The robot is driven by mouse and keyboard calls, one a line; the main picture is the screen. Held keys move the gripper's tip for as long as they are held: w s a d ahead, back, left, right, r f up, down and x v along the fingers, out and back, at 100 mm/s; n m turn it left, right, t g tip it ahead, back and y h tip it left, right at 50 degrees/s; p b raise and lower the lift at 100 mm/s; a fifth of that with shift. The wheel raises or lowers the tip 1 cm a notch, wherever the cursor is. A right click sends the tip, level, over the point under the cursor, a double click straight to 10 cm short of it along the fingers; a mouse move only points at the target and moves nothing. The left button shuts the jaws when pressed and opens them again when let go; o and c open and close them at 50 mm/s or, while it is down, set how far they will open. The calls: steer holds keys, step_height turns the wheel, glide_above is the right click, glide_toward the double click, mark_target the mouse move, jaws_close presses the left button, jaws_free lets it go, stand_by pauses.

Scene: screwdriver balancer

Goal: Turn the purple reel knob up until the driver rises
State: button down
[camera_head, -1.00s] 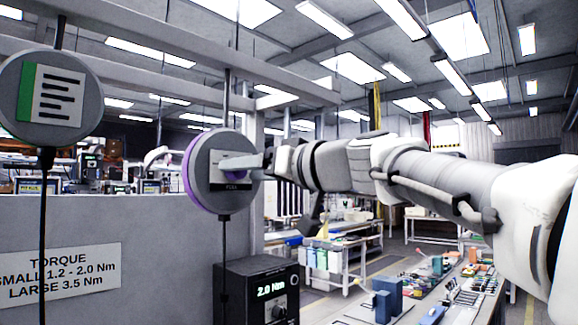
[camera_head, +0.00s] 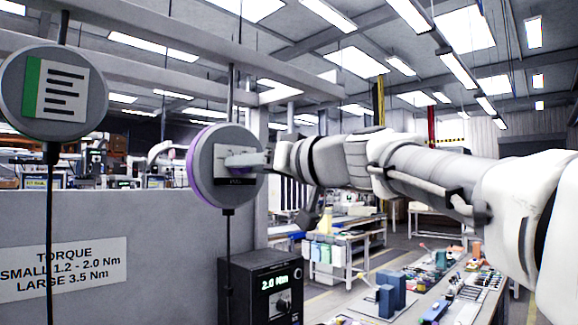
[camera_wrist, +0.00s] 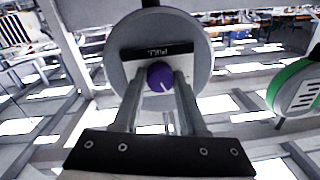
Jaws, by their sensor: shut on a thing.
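The purple-rimmed reel (camera_head: 228,186) hangs from the overhead beam in the head view, its grey face towards my arm. In the wrist view, the grey reel face (camera_wrist: 196,68) carries a dark label and the purple knob (camera_wrist: 160,76) with a pale pointer line. My gripper (camera_wrist: 162,88) is shut on the knob, one finger on each side of it. In the head view my gripper (camera_head: 245,160) covers the knob. A dark cable (camera_head: 228,250) runs down from the reel; the driver itself is not in sight.
A second reel with a green-striped label (camera_head: 52,92) hangs at the left. A grey wall with a torque sign (camera_head: 62,268) stands below. A bench with parts (camera_head: 440,290) is at the lower right.

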steer(key=m+b, duration=0.2)
steer(key=m, duration=0.6)
steer(key=shift+b, duration=0.3)
steer(key=shift+m, duration=0.4)
stand_by(0.3)
steer(key=shift+c, duration=2.3)
jaws_free()
steer(key=shift+s, duration=0.1)
steer(key=b+v, duration=0.2)
steer(key=v, duration=1.5)
steer(key=shift+f, duration=0.3)
